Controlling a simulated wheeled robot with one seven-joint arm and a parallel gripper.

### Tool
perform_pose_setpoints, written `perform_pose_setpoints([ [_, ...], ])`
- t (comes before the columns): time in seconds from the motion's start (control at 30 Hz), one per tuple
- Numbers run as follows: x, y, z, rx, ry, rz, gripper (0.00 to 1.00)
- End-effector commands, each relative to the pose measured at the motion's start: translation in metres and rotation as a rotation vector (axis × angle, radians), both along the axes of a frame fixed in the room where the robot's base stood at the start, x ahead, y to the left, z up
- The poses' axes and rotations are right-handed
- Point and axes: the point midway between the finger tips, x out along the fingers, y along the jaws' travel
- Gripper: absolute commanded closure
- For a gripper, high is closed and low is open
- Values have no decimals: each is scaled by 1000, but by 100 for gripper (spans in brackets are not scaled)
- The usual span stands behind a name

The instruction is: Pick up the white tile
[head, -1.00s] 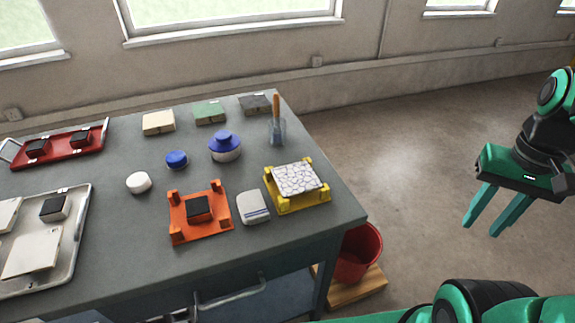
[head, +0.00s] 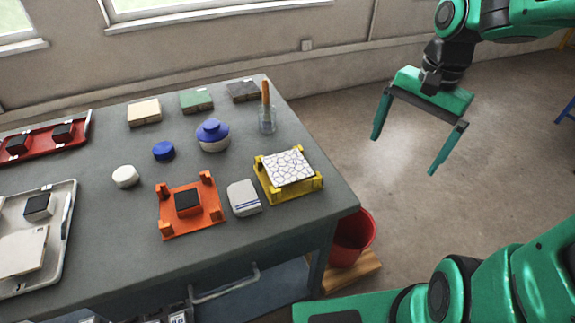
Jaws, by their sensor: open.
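A white tile (head: 288,167) with a dark crackle pattern lies on a yellow stand (head: 292,194) near the table's right end. A plain pale tile (head: 22,252) lies in a metal tray (head: 62,215) at the left edge, partly cut off by the frame. I cannot tell from the picture which of these the task means. My gripper (head: 404,155) is open and empty, with its two green fingers spread wide. It is in the air beyond the table's right edge, to the right of the yellow stand and apart from both tiles.
An orange stand (head: 210,218) holds a black block. A folded cloth (head: 243,198), a blue-lidded jar (head: 212,137) and a glass with a brush (head: 266,120) stand close to the yellow stand.

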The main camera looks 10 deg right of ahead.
Motion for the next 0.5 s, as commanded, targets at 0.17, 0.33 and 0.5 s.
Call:
perform_pose_setpoints([
  [0.17, 45, 73, 3, 98, 44, -138, 0],
  [0.33, 68, 139, 12, 200, 111, -259, 0],
  [0.5, 74, 180, 23, 269, 173, -340, 0],
])
